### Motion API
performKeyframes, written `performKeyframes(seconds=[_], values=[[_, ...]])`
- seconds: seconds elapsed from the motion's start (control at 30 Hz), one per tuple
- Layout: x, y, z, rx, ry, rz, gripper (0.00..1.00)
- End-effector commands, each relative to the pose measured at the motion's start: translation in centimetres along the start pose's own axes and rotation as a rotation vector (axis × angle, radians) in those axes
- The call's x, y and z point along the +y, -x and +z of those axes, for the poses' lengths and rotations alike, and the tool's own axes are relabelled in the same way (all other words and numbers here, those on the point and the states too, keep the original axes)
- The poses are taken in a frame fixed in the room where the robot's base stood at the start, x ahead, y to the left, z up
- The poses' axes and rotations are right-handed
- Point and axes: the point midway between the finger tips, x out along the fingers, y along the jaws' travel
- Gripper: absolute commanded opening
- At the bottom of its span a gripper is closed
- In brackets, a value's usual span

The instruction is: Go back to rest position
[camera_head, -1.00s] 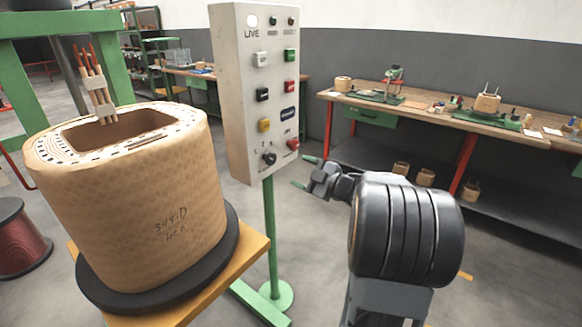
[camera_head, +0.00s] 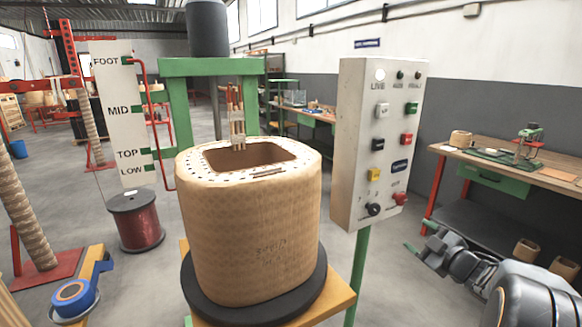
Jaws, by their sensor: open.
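My gripper (camera_head: 421,238) is at the lower right, with green fingertips pointing left toward the post of the control panel. Its fingers are apart and nothing shows between them. My dark grey arm links fill the lower right corner. The control panel (camera_head: 348,150) stands on a green post just left of and above the gripper. The large tan transformer coil (camera_head: 255,235) stands upright on a black round base (camera_head: 215,308) on a yellow stand, left of the panel and apart from the gripper.
A workbench (camera_head: 490,152) with small coils and tools runs along the right wall behind my arm. A red wire spool (camera_head: 136,225) and a white board marked FOOT, MID, TOP, LOW (camera_head: 119,95) stand at the left. A blue tape-like roll (camera_head: 75,297) is at the lower left. Open floor lies between.

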Motion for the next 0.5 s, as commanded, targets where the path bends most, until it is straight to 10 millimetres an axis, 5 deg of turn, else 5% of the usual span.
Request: performKeyframes(seconds=[0.13,0.23,0.37,0.5], values=[[1.1,1.6,5.8,-0.341,-0.111,0.14,0.68],[1.7,3.8,7.4,-0.591,-0.224,0.228,0.68],[0.5,6.7,6.4,-0.876,-0.405,0.279,0.68],[-3.1,9.7,1.6,-1.131,-0.629,0.227,0.68]])
